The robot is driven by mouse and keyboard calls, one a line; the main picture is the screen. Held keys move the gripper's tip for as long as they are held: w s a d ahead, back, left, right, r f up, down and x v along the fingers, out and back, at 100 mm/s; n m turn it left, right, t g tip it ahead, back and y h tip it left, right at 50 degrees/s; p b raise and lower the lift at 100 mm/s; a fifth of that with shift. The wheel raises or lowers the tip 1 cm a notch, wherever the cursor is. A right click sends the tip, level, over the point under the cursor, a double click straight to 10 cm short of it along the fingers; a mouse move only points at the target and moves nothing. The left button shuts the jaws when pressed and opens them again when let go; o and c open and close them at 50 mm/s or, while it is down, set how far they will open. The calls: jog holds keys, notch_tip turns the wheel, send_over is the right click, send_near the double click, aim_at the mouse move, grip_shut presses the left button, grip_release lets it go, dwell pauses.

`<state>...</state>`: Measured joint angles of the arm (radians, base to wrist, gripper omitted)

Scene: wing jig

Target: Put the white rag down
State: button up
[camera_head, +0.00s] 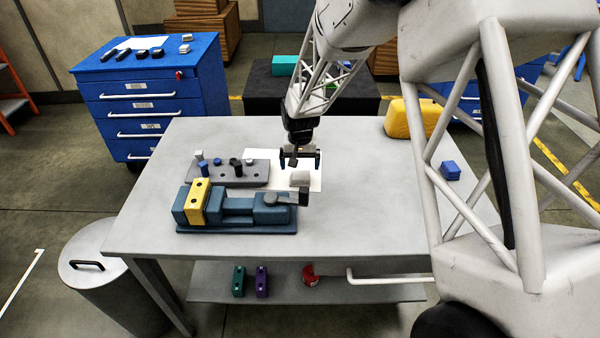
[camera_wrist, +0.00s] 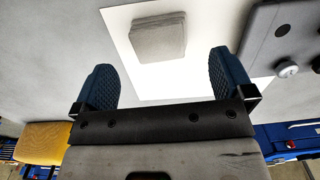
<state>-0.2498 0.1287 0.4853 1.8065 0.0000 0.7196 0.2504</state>
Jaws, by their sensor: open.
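The rag (camera_head: 300,178), a small folded light-grey square, lies on a white sheet (camera_head: 314,183) on the table. The rag also shows in the wrist view (camera_wrist: 158,37), flat on the sheet and beyond the fingertips. My gripper (camera_head: 300,160) is open and empty just above the sheet, close to the rag and apart from it. In the wrist view its two dark blue fingers (camera_wrist: 160,78) are spread wide with nothing between them.
A blue vise (camera_head: 235,228) with a yellow block (camera_head: 198,200) stands in front of a grey peg board (camera_head: 256,178), left of my gripper. A yellow case (camera_head: 414,118) and a small blue block (camera_head: 450,170) lie at the right. The table's middle right is clear.

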aim_at(301, 176)
jog(key=shift+r, duration=2.75)
jog(key=s+d+r+t, duration=0.1)
jog(key=s+d+r, duration=0.5)
jog(key=s+r, duration=0.25)
jog(key=s+d+r, duration=0.5)
jog(key=s+r, duration=0.2)
jog(key=s, duration=0.2)
jog(key=s+d+r, duration=0.1)
jog(key=s+d, duration=0.2)
jog(key=s, duration=0.8)
jog(key=s+d+r+t, duration=0.1)
jog(key=s+d, duration=0.3)
jog(key=s, duration=0.8)
jog(key=shift+s+d+r+t, duration=0.2)
jog(key=shift+s+r+t, duration=0.1)
jog(key=shift+r, duration=0.5)
